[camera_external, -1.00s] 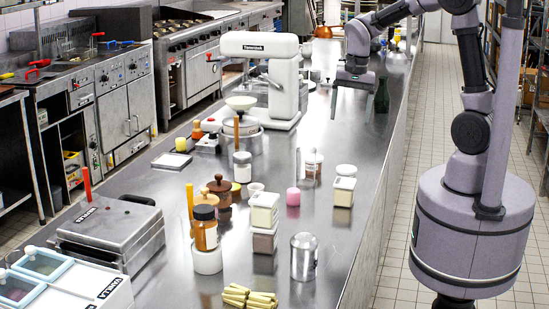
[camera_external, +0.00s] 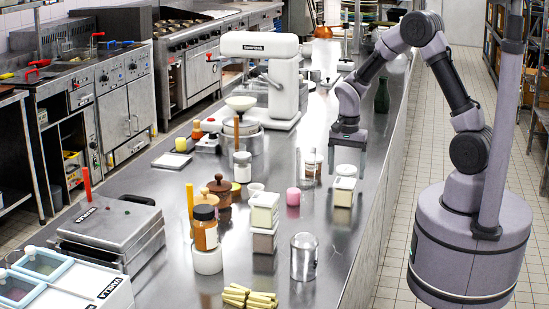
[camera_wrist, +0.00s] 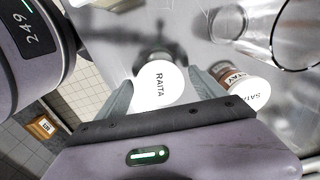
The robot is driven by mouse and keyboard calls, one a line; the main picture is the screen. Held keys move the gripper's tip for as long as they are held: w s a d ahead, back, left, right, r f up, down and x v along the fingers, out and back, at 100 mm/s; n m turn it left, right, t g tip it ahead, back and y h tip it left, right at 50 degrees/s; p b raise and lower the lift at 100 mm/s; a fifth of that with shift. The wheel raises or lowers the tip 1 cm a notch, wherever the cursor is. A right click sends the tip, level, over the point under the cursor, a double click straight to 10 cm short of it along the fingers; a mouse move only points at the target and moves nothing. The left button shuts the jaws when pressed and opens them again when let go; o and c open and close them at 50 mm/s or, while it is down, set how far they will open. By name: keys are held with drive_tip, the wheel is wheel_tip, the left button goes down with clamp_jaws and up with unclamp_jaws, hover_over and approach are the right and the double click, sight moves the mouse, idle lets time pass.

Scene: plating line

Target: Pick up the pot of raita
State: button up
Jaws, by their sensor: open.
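The pot of raita (camera_wrist: 158,84) shows in the wrist view as a round white lid lettered RAITA, between my two fingers. In the external view its white lid (camera_external: 346,170) is on the counter, just behind a cream square tub (camera_external: 344,184). My gripper (camera_external: 347,172) is open, pointing down over the pot, one finger on each side of it. It also shows in the wrist view (camera_wrist: 163,82), with a gap between the lid and the fingers. I cannot tell exactly how high the fingertips are. The pot's body is mostly hidden.
A white-lidded jar with a brown label (camera_wrist: 236,75) stands close beside my right finger in the wrist view. A dark green bottle (camera_external: 382,96) stands behind.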

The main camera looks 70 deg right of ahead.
drive_tip(key=shift+f, duration=0.5)
drive_tip(key=shift+r, duration=0.2)
drive_tip(key=shift+c, duration=0.7)
drive_tip(key=c, duration=1.2)
